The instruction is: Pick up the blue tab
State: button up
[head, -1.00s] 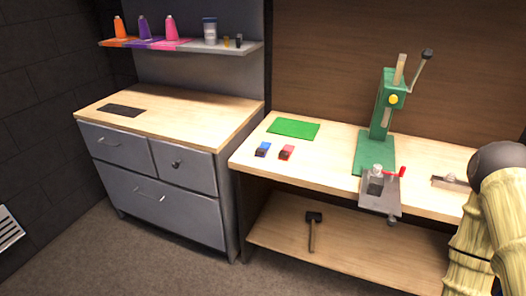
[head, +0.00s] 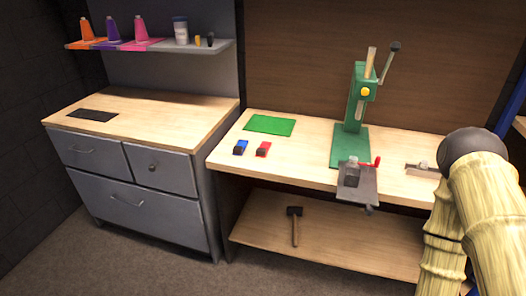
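The blue tab (head: 241,147) is a small blue piece with a dark part at its near end. It lies on the wooden workbench (head: 300,171), left of a similar red tab (head: 263,149) and just in front of a flat green mat (head: 270,125). The two tabs are apart. My arm shows at the right edge, well away from the blue tab. My gripper is not in view.
A green press (head: 356,108) with a lever stands on the bench, with a grey vise (head: 357,181) in front. A mallet (head: 295,224) lies on the lower shelf. A grey drawer cabinet (head: 144,200) stands left. Floor in front is clear.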

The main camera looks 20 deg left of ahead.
aim_at(238, 150)
jog(key=z, duration=1.6)
jog(key=i, duration=1.15)
jog(key=u, duration=3.3)
jog(key=i, duration=0.25)
jog(key=u, duration=0.05)
